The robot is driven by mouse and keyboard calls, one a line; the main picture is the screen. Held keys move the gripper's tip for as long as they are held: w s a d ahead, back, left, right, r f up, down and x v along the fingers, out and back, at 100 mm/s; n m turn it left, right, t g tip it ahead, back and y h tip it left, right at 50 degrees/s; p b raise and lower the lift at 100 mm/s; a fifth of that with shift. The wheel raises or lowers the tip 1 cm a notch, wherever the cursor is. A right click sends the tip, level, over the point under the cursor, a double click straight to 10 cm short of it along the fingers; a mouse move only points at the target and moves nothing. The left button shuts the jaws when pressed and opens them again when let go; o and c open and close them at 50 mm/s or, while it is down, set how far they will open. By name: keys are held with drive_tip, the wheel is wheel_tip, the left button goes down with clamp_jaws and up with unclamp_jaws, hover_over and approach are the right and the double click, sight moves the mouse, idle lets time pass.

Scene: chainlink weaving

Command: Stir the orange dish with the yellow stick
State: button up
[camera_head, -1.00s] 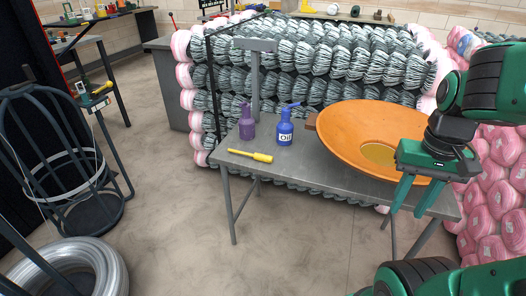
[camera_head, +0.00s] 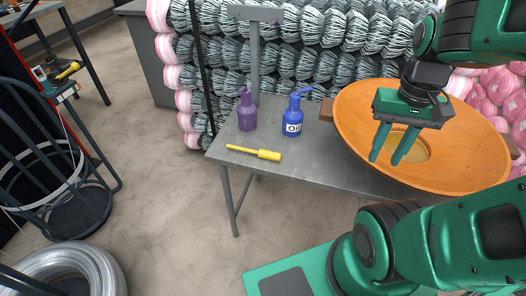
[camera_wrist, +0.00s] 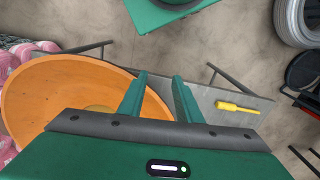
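The orange dish (camera_head: 355,121) is a wide, shallow bowl on the right part of the grey table, with yellowish contents (camera_head: 418,148) at its bottom. It also shows at the left of the wrist view (camera_wrist: 50,84). The yellow stick (camera_head: 254,153) lies flat on the table near its front left edge, and it shows at the right of the wrist view (camera_wrist: 238,107). My gripper (camera_head: 385,160) is open and empty, fingers pointing down, and appears in front of the dish in the head view. The stick lies well to the left of it.
A purple bottle (camera_head: 246,112) and a blue oil can (camera_head: 293,118) stand behind the stick on the grey table (camera_head: 318,166). Stacked wire rolls (camera_head: 330,30) are behind. A wire coil (camera_head: 68,268) and a dark cage-like stand (camera_head: 75,215) are at left.

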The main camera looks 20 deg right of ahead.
drive_tip(key=o, duration=0.3)
drive_tip(key=shift+s+r, duration=0.15)
drive_tip(key=shift+s, duration=0.05)
drive_tip(key=n+t+y, duration=0.3)
drive_tip(key=n, duration=1.4)
approach(264, 151)
drive_tip(key=shift+x, duration=4.55)
drive_tip(key=shift+y, duration=0.3)
clamp_jaws()
